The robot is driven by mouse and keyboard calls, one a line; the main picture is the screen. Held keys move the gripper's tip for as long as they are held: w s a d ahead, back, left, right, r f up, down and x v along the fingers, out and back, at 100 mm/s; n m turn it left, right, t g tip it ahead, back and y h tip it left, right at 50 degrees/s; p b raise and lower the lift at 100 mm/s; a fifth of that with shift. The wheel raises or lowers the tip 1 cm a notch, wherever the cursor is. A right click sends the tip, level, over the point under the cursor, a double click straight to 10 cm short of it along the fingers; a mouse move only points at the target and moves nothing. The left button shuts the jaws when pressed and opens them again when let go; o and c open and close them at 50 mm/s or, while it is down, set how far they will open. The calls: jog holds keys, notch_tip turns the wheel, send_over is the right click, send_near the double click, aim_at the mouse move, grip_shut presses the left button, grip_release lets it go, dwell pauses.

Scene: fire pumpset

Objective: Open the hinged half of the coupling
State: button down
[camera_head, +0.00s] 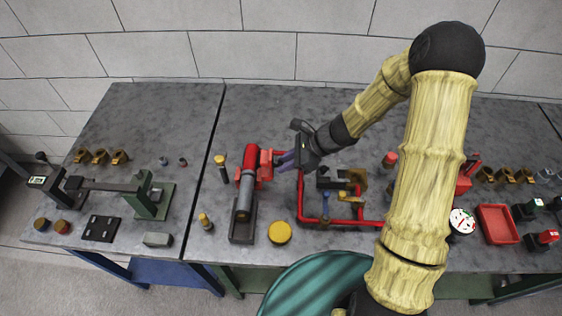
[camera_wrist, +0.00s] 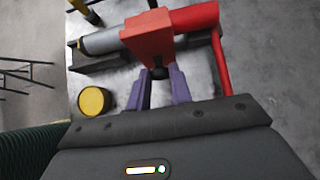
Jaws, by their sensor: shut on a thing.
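The red coupling (camera_head: 265,166) sits around the joint of a red pipe (camera_head: 251,158) and a grey cylinder (camera_head: 244,190). In the wrist view its blocky orange-red hinged half (camera_wrist: 148,40) faces me, with a small dark tab (camera_wrist: 158,73) at its near edge. My gripper (camera_head: 281,161) reaches in from the right; its purple fingers (camera_wrist: 163,74) are shut on the hinged half at this tab. The fingers hide part of the tab. I cannot tell how far the half is swung from the other half.
A yellow round cap (camera_head: 280,232) lies in front of the pipe. Upright yellow-topped posts (camera_head: 221,167) stand to the left. A red pipe frame (camera_head: 301,205) with brass fittings runs close on the right. The dark cradle (camera_head: 243,230) is under the cylinder.

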jog(key=c, duration=1.3)
grip_release()
jog(key=shift+o, duration=0.2)
jog(key=v, duration=1.7)
jog(key=shift+d+r+b, duration=0.2)
jog(key=shift+b, duration=0.2)
